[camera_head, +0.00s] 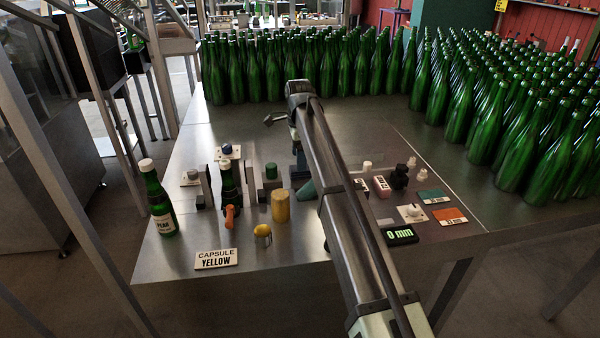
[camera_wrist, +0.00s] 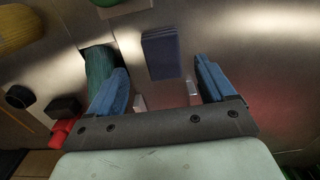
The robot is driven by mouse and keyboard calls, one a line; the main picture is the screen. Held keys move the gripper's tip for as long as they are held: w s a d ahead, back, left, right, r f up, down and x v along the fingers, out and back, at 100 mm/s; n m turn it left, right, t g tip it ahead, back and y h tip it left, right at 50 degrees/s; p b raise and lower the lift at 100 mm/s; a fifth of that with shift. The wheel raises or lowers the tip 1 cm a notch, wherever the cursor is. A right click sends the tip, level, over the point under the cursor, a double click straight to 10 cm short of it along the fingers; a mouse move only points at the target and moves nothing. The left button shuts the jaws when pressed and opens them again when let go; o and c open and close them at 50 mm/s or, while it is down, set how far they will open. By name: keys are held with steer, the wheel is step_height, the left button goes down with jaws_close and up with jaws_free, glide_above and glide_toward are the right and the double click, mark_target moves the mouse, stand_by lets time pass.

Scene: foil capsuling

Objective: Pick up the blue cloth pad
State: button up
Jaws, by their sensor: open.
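The blue cloth pad (camera_wrist: 161,53) lies flat on the metal table in the wrist view, a dark blue rectangle at the upper middle. My gripper (camera_wrist: 162,86) is open, with one blue finger on each side. The pad shows beyond and between the fingers, and nothing is held. I cannot tell how high the fingers are above the table.
A dark green ribbed thing (camera_wrist: 100,62) is close to the left finger. A yellow cylinder (camera_head: 280,206) and a green cylinder (camera_head: 270,170) stand left of my arm. A labelled bottle (camera_head: 158,205) stands farther left. Many green bottles (camera_head: 345,75) fill the table's back and right.

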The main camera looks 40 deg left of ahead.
steer(key=f, duration=0.5)
steer(key=shift+w, duration=0.3)
steer(key=c, duration=1.1)
steer(key=shift+r, duration=0.15)
step_height(320, 180, up, 10)
steer(key=shift+f, duration=0.1)
